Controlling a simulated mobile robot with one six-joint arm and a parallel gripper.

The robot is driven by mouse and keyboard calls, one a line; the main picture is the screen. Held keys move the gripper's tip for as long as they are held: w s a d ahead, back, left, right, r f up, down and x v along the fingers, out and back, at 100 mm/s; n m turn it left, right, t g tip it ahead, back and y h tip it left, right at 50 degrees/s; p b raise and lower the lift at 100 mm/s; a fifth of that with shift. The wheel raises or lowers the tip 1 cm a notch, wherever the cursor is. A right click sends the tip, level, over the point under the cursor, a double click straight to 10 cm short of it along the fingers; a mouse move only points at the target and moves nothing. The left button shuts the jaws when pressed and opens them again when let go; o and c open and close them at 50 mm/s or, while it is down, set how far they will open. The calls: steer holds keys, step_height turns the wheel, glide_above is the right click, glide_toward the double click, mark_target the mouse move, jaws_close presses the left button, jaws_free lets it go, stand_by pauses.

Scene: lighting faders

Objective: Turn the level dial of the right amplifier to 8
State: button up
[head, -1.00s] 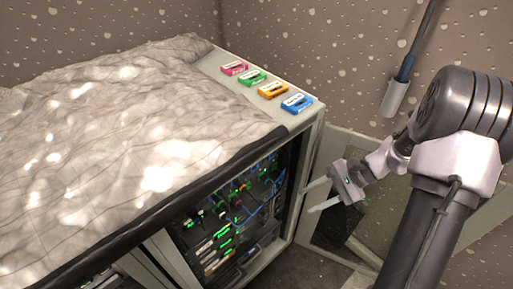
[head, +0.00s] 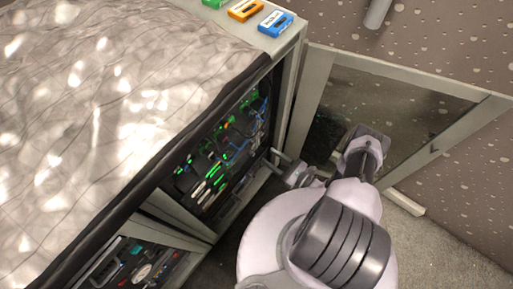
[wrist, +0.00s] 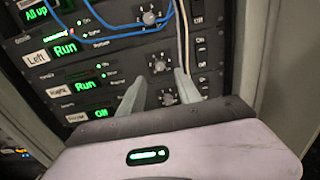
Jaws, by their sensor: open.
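The right amplifier (wrist: 88,84) is a dark rack unit labelled "Right" with a green "Run" display in the wrist view. Its level dial (wrist: 158,65) is a small grey knob with marks around it, too small to read. My gripper (wrist: 159,76) is open, its two fingertips to the left and right just below the dial. I cannot tell whether they touch it. In the head view my gripper (head: 279,164) is at the right side of the open rack (head: 218,150), and the dial is not discernible there.
The left amplifier (wrist: 65,48) is above and another unit (wrist: 100,113) with a knob below. Blue cables (wrist: 100,33) and a pale cable (wrist: 184,35) hang close by. An open cabinet door (head: 395,100) stands right of my arm. Cassettes (head: 276,22) lie on top.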

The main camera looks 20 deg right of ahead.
mark_target(253, 146)
steer(key=b+x, duration=0.1)
steer(key=x, duration=0.5)
steer(key=shift+w+a+f, duration=0.1)
steer(key=shift+a, duration=0.05)
steer(key=shift+w+a, duration=0.35)
steer(key=shift+w, duration=0.25)
jaws_close()
